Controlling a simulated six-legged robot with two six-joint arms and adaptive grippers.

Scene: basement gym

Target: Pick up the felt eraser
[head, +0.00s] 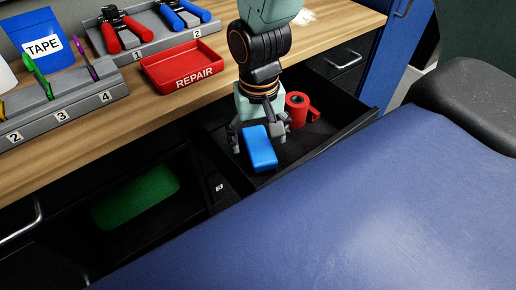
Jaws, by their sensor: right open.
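The felt eraser appears to be the blue block (260,150) lying in the open black drawer (330,128) below the workbench. My right gripper (260,136) comes down from above into the drawer. Its fingers are open, one to the left of the blue block and one to the right near its far end. I cannot tell whether they touch it. The far end of the block is partly hidden under the gripper. My left gripper is not in view.
A red tape roll or dispenser (297,110) sits in the drawer close to the right finger. The red REPAIR tray (183,70) and grey tool racks (62,100) stand on the wooden bench. A blue padded bench (330,220) fills the front. A green object (136,197) lies on a low shelf.

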